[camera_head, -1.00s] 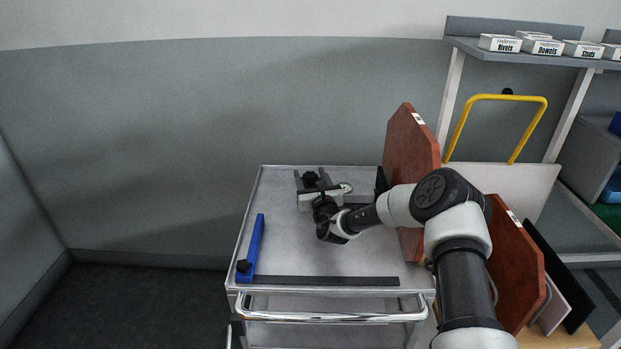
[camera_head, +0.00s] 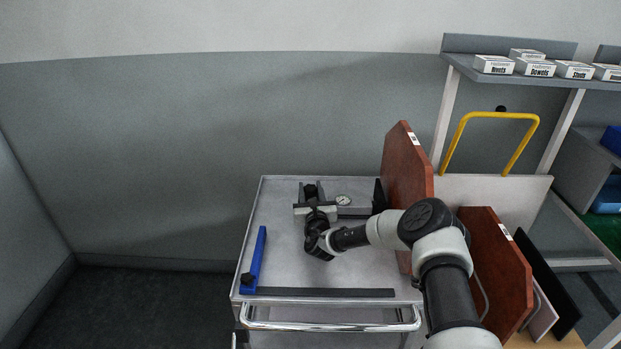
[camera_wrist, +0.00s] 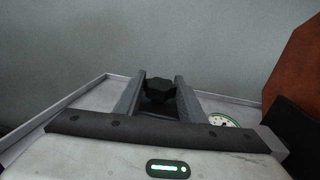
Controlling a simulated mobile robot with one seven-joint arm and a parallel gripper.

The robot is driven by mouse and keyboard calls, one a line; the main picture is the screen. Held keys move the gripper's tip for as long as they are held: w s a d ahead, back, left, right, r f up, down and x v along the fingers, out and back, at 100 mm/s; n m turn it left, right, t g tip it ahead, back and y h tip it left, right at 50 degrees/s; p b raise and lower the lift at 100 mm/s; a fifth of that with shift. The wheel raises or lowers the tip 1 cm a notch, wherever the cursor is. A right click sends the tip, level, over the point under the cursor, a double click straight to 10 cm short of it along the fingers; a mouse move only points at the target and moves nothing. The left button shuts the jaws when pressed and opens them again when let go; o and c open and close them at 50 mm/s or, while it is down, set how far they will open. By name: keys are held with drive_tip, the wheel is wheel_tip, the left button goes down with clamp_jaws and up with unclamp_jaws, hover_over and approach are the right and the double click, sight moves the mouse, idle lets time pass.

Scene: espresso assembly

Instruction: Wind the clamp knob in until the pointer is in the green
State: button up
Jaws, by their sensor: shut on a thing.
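My gripper (camera_head: 311,188) has its two grey fingers on either side of the black clamp knob (camera_wrist: 158,90), shut on it. The knob also shows between the fingers in the head view, where my gripper lies over the cart top. The round white dial (camera_head: 343,199) sits to the right of my gripper on a grey clamp body (camera_head: 356,210). In the wrist view the dial (camera_wrist: 221,119) has a green part on its rim. Its lower part is hidden behind my gripper's body. The pointer is too small to read.
The grey cart top (camera_head: 275,225) has bare room left of my gripper. A blue bar (camera_head: 258,254) with a black knob stands at its left, and a dark strip (camera_head: 325,292) lies along the front. A red-brown board (camera_head: 405,165) stands right of the clamp.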

drive_tip(key=p, duration=0.1)
drive_tip(key=m+h+p, duration=0.1)
drive_tip(key=p, duration=0.1)
drive_tip(key=shift+r+h, duration=0.3)
drive_tip(key=m+h+p, duration=0.2)
drive_tip(key=shift+f+h+p, duration=0.3)
drive_tip(key=shift+h, duration=0.1)
drive_tip(key=shift+s+a+f+m+h, duration=0.15)
drive_tip(key=shift+m+h, duration=0.25)
drive_tip(key=shift+h, duration=0.4)
drive_tip(key=m+h+b, duration=0.1)
drive_tip(key=h+b, duration=0.1)
drive_tip(key=shift+f+m+g+b, duration=0.3)
drive_tip(key=shift+f+m+g, duration=0.1)
drive_tip(key=m+g+h+b, duration=0.1)
drive_tip(key=m+h+b, duration=0.1)
drive_tip(key=h+b, duration=0.2)
drive_tip(key=shift+g+b, duration=0.4)
drive_tip(key=shift+b, duration=0.95)
drive_tip(key=h+b, duration=0.1)
drive_tip(key=b, duration=0.1)
drive_tip(key=m+g+h+b, duration=0.1)
drive_tip(key=b, duration=0.1)
drive_tip(key=shift+r+m, duration=0.3)
drive_tip(key=shift+r+b, duration=0.1)
drive_tip(key=shift+b, duration=0.2)
drive_tip(key=shift+w+r, duration=0.15)
drive_tip(key=shift+w, duration=0.05)
